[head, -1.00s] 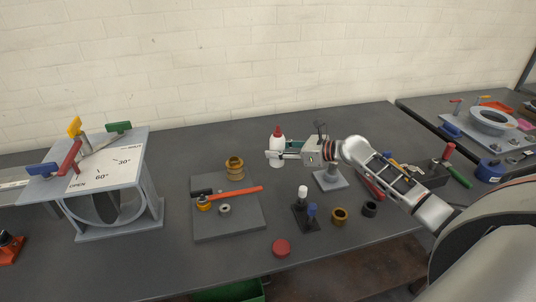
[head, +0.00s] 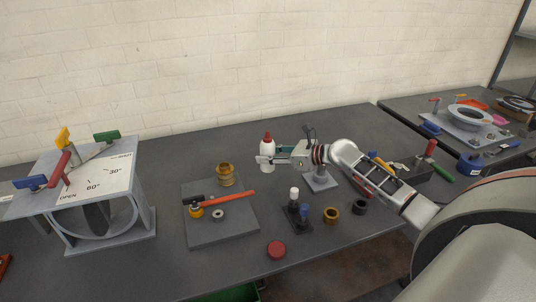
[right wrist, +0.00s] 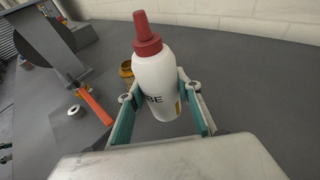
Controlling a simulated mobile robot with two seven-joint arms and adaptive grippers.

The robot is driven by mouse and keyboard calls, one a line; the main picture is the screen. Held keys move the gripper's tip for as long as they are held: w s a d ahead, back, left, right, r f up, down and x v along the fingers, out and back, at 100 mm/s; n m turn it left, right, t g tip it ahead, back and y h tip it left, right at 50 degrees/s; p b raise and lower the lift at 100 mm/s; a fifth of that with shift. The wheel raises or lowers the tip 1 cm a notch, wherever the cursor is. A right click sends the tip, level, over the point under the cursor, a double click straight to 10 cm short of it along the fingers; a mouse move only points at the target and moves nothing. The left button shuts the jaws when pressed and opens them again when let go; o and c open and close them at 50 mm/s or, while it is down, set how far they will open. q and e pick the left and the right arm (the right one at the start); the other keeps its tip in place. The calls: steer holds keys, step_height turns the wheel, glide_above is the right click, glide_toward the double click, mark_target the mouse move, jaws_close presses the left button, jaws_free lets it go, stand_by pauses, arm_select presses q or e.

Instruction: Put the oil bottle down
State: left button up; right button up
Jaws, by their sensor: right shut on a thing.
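The oil bottle (head: 267,150) is white with a red pointed cap and is upright above the back middle of the bench (head: 330,120). My right gripper (head: 268,159) comes in from the right and is shut around the bottle's body. In the right wrist view the bottle (right wrist: 156,85) sits between the two teal-padded fingers, its label partly hidden by one finger. Its base is close to the bench top; I cannot tell whether it touches. My left gripper is not in view.
A damper housing (head: 95,190) stands left. Bare bench lies behind.

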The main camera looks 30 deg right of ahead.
mark_target(268, 168)
step_height(268, 168, down, 3)
steer(key=shift+f+b, duration=0.1)
steer(key=shift+b, duration=0.65)
steer(key=shift+f+b, duration=0.3)
steer(key=shift+f, duration=0.7)
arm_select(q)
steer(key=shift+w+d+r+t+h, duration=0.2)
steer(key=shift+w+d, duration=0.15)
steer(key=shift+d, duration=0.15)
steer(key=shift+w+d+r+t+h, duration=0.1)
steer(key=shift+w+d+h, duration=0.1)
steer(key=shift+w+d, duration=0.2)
arm_select(e)
steer(key=shift+f, duration=0.1)
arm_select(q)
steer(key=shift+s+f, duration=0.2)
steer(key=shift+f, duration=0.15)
arm_select(e)
steer(key=shift+f, duration=0.25)
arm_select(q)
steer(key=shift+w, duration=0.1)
arm_select(e)
steer(key=o, duration=1.3)
steer(key=shift+c, duration=0.2)
